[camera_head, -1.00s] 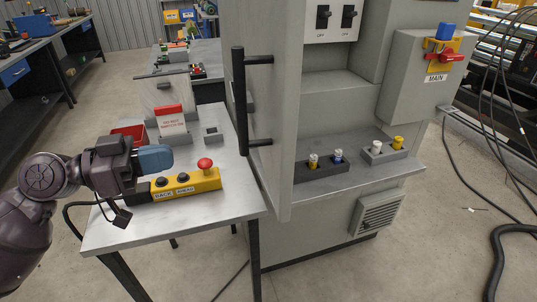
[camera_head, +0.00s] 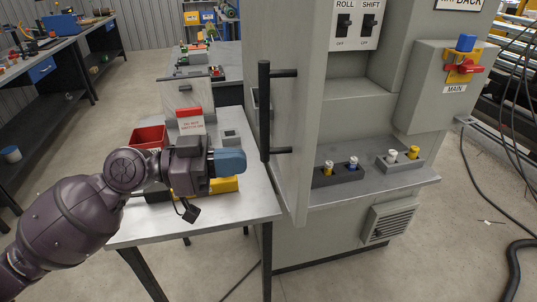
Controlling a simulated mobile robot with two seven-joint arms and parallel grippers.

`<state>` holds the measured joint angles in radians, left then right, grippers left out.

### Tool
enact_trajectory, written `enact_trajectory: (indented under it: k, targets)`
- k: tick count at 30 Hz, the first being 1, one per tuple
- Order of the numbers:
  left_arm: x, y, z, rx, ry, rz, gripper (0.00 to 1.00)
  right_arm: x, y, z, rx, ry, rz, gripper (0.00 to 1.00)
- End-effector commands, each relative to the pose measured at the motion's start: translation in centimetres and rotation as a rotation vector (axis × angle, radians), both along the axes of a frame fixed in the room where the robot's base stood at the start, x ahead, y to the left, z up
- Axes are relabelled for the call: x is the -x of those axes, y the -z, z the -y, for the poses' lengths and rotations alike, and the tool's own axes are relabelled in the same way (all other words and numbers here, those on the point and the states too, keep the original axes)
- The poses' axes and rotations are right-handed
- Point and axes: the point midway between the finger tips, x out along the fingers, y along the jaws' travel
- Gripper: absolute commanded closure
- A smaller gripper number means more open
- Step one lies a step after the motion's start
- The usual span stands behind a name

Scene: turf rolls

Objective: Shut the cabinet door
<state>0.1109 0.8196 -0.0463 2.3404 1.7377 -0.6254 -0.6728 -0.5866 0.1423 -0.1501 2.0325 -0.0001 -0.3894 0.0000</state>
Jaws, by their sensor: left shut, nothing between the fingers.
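The cabinet door (camera_head: 283,145) is a grey panel standing open, seen nearly edge-on, with a black bar handle (camera_head: 264,110) on its left face. The grey cabinet (camera_head: 345,230) behind it shows its inside: ROLL and SHIFT switches (camera_head: 356,22) above, and a shelf with small coloured plugs below. My left gripper (camera_head: 240,162), with blue fingers, is shut and empty. My right gripper is not in view.
The metal side table (camera_head: 245,208) stands left of the door, with a red bin (camera_head: 148,138) and a red-and-white sign (camera_head: 190,122) on it. A MAIN switch box (camera_head: 435,85) is on the cabinet's right. Cables lie on the floor at far right.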

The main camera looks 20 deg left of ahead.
Motion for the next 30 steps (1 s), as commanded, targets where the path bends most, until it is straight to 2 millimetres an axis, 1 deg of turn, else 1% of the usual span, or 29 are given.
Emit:
enact_trajectory:
  k: [1, 6, 12, 17, 23, 30]
  targets:
    - [-0.4, -0.4, 0.7, 0.003, 0.0, 0.005, 1.0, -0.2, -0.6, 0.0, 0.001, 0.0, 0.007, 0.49]
    - [-1.5, -0.4, 2.9, 0.003, 0.0, 0.004, 1.0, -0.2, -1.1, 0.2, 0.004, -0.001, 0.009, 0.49]
    - [-2.5, -0.3, 4.8, 0.004, -0.001, 0.002, 1.0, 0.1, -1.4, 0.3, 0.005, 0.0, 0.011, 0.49]
    - [-2.8, -0.1, 5.4, 0.001, -0.001, 0.0, 1.0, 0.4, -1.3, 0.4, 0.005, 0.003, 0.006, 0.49]
    - [-2.8, 0.0, 5.4, 0.001, -0.001, 0.0, 1.0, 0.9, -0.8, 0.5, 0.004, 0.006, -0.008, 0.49]
    - [-3.0, 0.0, 5.5, 0.001, -0.004, 0.0, 1.0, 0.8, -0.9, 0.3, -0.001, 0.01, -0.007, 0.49]
